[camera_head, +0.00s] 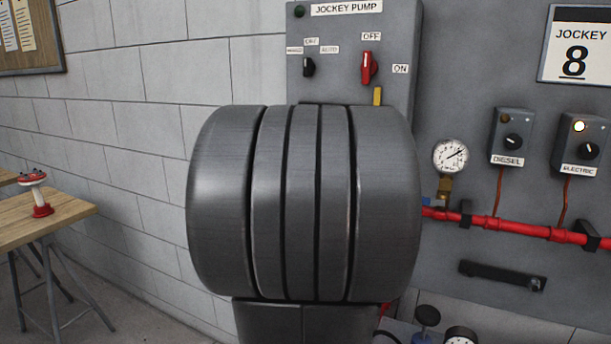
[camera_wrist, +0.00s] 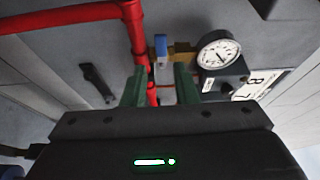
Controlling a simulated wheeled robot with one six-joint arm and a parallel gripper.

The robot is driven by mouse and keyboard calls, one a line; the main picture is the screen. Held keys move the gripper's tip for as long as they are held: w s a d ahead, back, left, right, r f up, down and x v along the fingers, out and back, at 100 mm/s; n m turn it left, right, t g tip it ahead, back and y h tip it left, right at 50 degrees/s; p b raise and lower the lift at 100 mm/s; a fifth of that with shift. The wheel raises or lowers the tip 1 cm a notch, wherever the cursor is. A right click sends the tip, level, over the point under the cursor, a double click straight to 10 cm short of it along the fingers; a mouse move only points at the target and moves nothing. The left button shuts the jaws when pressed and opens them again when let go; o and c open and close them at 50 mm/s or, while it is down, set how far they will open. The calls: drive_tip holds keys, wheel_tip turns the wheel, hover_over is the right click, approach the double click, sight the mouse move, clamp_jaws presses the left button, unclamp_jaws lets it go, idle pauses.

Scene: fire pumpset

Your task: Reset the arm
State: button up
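My gripper (camera_wrist: 159,72) shows in the wrist view as two green fingers standing apart, with a gap between them. I see nothing held in the gap; a red pipe and small fittings show through and beyond it. In the head view my own large grey arm joint fills the middle of the picture, and the gripper is hidden or out of frame there.
The grey jockey pump panel (camera_head: 345,25) has a red switch (camera_head: 368,68). A gauge (camera_head: 451,157), also in the wrist view (camera_wrist: 219,53), and a red pipe (camera_head: 520,228) are right. A wooden table (camera_head: 60,215) with a red-white object (camera_head: 38,194) stands left.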

drive_tip(key=x, duration=0.4)
drive_tip(key=p+x, duration=0.1)
drive_tip(key=x, duration=0.3)
drive_tip(key=p+x, duration=0.1)
drive_tip(key=x, duration=0.4)
drive_tip(key=shift+r, duration=0.25)
drive_tip(key=shift+s+a+r+m+p, duration=0.1)
drive_tip(key=shift+r+m+p, duration=0.05)
drive_tip(key=shift+m+p, duration=0.65)
